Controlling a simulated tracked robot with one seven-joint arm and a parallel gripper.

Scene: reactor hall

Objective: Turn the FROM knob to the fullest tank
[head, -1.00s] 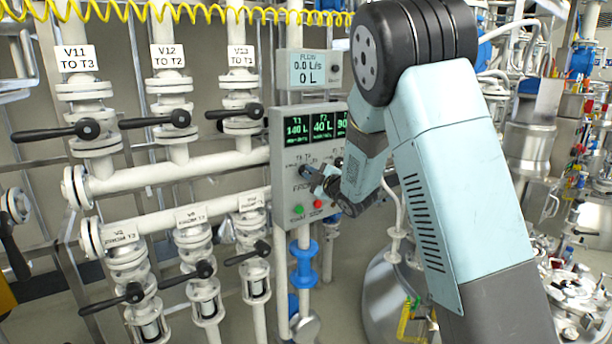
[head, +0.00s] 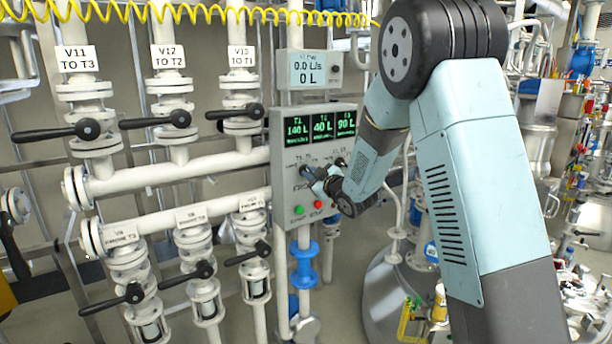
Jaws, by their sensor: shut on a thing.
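The grey control panel (head: 281,158) stands right of centre in the head view. Its green displays read T1 140 L (head: 297,130), T2 40 L (head: 323,127) and T3 90 L (head: 345,124). My gripper (head: 318,182) is at the panel's knob row, shut on the left knob, which is likely the FROM knob (head: 305,172). The gripper covers most of this knob, so its pointer direction cannot be read. A second dark knob (head: 340,163) shows partly, to the right behind the gripper. A green button (head: 298,210) and a red button (head: 318,205) sit below.
A flow display (head: 307,71) above the panel reads 0.0 L/s and 0 L. White pipes with black valve levers (head: 57,132) labelled V11, V12 and V13 stand to the left. A yellow coiled hose (head: 200,12) hangs along the top. A blue pipe fitting (head: 304,263) is below the panel.

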